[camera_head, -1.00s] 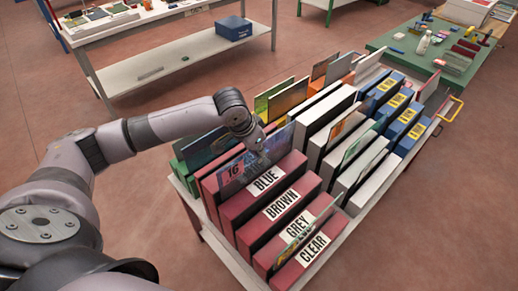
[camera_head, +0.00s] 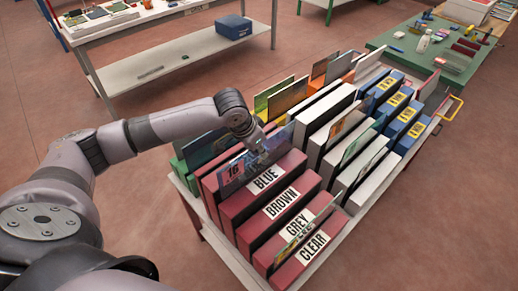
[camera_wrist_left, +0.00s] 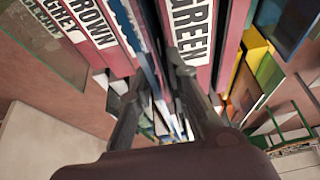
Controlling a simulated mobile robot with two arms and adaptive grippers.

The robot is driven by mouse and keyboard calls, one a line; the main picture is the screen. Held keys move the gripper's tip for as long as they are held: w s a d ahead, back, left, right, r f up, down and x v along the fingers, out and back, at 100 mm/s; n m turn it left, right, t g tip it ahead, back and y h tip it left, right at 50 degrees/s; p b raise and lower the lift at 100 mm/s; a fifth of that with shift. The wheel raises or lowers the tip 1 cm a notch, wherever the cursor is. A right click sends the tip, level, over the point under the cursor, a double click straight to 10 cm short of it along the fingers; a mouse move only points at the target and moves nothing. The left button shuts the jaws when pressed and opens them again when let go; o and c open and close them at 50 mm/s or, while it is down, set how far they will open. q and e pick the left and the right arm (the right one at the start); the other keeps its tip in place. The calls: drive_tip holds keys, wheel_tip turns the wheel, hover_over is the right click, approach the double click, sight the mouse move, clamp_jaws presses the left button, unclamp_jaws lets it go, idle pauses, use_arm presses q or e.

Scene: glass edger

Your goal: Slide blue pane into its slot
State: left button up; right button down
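The blue pane (camera_head: 234,170), with a pink "16" tag, stands on edge along the red rack slot labelled BLUE (camera_head: 265,180) in the head view. Its upper part shows above the rack, and how deep its lower edge sits is hidden. My left gripper (camera_head: 256,145) points down at the pane's upper edge near its far end. In the left wrist view my left gripper's fingers (camera_wrist_left: 157,66) stand apart on either side of the pane's edge (camera_wrist_left: 146,52), with a gap visible between them; the gripper looks open. My right gripper is not in view.
Red slots labelled BROWN (camera_head: 282,203), GREY (camera_head: 295,224) and CLEAR (camera_head: 313,247) stand nearer on the rack cart. The GREEN slot (camera_wrist_left: 193,35) is beside the gripper. White and blue racks fill the cart's right side. A green table (camera_head: 400,45) stands behind.

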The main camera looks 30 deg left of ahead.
use_arm(q)
drive_tip(key=shift+o, duration=1)
drive_tip(key=shift+f, duration=0.1)
drive_tip(key=v, duration=1.2)
